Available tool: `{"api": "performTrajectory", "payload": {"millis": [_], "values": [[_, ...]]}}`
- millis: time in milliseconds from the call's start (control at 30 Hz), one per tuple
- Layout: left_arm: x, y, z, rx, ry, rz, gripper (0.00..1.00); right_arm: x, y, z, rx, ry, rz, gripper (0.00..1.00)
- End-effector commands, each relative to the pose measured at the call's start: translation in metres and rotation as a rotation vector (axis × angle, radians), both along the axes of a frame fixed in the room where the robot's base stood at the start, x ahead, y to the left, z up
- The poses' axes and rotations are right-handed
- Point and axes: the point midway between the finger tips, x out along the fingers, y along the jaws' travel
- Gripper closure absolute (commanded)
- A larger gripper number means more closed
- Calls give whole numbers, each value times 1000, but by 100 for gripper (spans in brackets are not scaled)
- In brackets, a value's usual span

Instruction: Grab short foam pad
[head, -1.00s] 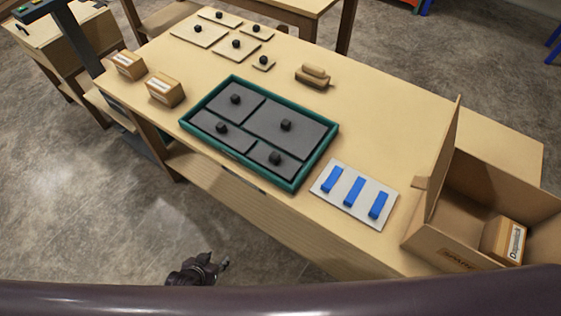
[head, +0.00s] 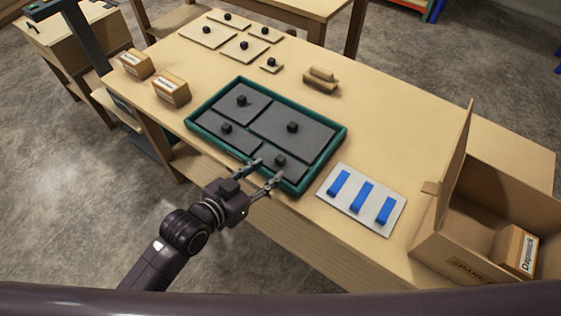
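A green-rimmed tray (head: 337,147) on the table holds several dark grey foam pads, each with a black knob. The shortest pad (head: 294,167) lies in the tray's near right corner, with its knob (head: 280,160) standing up. Other pads are a large one (head: 310,135), a long one (head: 240,139) and one at the far left (head: 228,101). My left gripper (head: 265,172) is open and empty at the tray's near edge. Its fingertips are just short of the short pad's knob and hide part of the rim. My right gripper is out of view.
A white board (head: 343,206) with blue bars lies right of the tray. An open cardboard box (head: 440,245) with a small box (head: 515,250) inside stands at the right. Two small boxes (head: 170,88) and several beige knobbed plates (head: 208,35) are at the left and back.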

Motion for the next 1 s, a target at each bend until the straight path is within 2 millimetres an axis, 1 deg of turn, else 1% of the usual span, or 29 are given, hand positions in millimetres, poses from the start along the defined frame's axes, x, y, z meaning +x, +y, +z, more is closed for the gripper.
{"api": "performTrajectory", "payload": {"millis": [33, 167, 300, 400, 600, 667, 933, 967, 1000], "values": [[6, -4, 2, -2, -1, 1, 62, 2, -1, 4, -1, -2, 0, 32], [23, -15, -1, -1, 0, 1, 62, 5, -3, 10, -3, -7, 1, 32], [34, -23, -10, 1, 1, 1, 62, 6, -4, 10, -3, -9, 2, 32], [37, -25, -12, 0, 0, 1, 62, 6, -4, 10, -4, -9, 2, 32], [37, -25, -12, 2, 0, 1, 62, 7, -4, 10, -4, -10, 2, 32], [37, -25, -12, 2, 0, 1, 67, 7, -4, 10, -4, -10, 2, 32], [37, -25, -12, 2, 0, 1, 97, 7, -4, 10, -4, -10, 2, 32], [37, -25, -12, 2, 0, 1, 100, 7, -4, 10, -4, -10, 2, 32], [37, -25, -12, 2, 0, 1, 100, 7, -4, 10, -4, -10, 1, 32]]}}
